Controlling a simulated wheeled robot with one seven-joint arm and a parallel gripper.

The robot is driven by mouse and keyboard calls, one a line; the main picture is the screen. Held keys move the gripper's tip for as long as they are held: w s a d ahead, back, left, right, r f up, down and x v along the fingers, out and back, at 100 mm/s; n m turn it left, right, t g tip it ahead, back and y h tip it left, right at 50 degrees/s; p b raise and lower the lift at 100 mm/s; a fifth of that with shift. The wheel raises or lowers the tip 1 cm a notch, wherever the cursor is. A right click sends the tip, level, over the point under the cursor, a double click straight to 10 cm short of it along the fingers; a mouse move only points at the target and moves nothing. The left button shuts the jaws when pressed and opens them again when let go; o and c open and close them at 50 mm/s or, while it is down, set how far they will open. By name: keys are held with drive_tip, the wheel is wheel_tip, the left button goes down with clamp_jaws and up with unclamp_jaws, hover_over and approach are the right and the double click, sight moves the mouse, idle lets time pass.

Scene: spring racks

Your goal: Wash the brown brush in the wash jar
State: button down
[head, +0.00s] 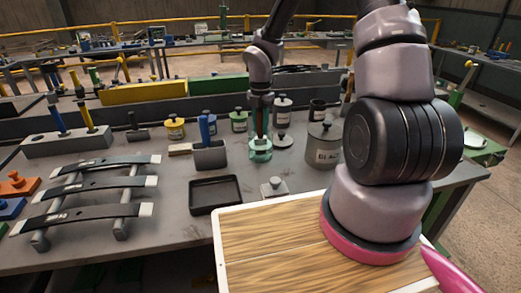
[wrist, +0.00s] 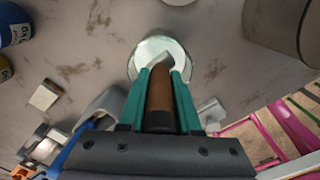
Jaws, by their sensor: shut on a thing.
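My gripper (head: 259,133) points down at the pale green wash jar (head: 260,154) on the grey bench. In the wrist view, its teal fingers (wrist: 161,85) are shut on the brown brush (wrist: 160,95). The brush's grey tip lies across the mouth of the wash jar (wrist: 160,45). I cannot tell how deep the tip sits in the jar. In the head view the brush is mostly hidden by the fingers and the jar.
A large tin marked black (head: 323,147) stands right of the jar. A grey holder with a blue handle (head: 210,157) stands left. A black tray (head: 215,195) and small lidded pot (head: 274,189) lie in front. Several paint tins (head: 239,120) stand behind; leaf springs (head: 85,190) lie left.

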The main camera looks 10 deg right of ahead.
drive_tip(key=shift+r, duration=3.7)
drive_tip(key=shift+r, duration=3)
